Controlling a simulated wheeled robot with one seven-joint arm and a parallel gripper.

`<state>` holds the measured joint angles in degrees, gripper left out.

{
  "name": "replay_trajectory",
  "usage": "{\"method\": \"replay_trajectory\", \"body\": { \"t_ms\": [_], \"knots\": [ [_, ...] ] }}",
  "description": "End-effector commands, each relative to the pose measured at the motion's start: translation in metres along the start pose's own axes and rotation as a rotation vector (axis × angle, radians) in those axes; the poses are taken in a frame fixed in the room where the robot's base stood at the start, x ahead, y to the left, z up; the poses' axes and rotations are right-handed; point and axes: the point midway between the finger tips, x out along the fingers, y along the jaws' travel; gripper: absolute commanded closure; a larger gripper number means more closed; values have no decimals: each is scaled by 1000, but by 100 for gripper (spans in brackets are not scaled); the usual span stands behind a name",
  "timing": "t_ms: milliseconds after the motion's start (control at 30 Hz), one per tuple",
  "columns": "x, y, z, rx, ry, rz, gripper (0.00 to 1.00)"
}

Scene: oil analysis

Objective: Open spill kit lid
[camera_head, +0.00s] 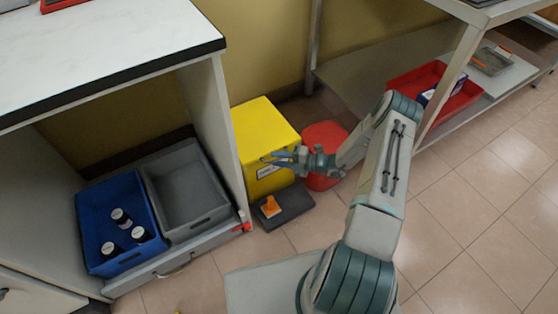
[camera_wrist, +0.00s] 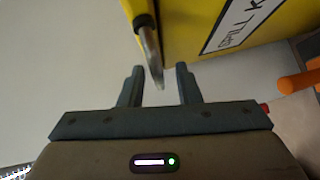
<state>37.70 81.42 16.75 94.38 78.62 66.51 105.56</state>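The spill kit is a yellow box (camera_head: 262,122) with a white label on its front, standing on the floor beside the cabinet. Its lid looks shut. In the wrist view the yellow front (camera_wrist: 205,22) fills the top right, with a partly cut-off "SPILL K" label. A grey metal handle (camera_wrist: 150,48) sticks out from the box's edge. My gripper (camera_head: 275,158) is at the box's front in the head view. In the wrist view my gripper (camera_wrist: 160,80) is open, and the handle's end lies between its fingertips, with gaps visible on both sides.
A red bin (camera_head: 322,172) stands right of the box, behind my gripper. A dark flat tray (camera_head: 290,211) with an orange item (camera_head: 271,206) lies in front. Left, a cabinet drawer holds a blue crate (camera_head: 97,216) with bottles and an empty grey crate (camera_head: 186,190).

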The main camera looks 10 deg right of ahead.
Motion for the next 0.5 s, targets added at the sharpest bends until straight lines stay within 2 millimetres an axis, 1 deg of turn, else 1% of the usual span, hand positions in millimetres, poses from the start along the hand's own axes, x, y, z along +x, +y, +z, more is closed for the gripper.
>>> {"method": "replay_trajectory", "body": {
  "t_ms": [100, 300, 333, 367, 400, 433, 500],
  "knots": [
    [4, 0, 0, 0, 1, 0, 70],
    [4, 0, 0, 0, 1, 0, 70],
    [4, 0, 0, 0, 1, 0, 75],
    [4, 0, 0, 0, 1, 0, 83],
    [4, 0, 0, 0, 1, 0, 95],
    [4, 0, 0, 0, 1, 0, 100],
    [3, 0, 0, 0, 1, 0, 100]
  ]
}}
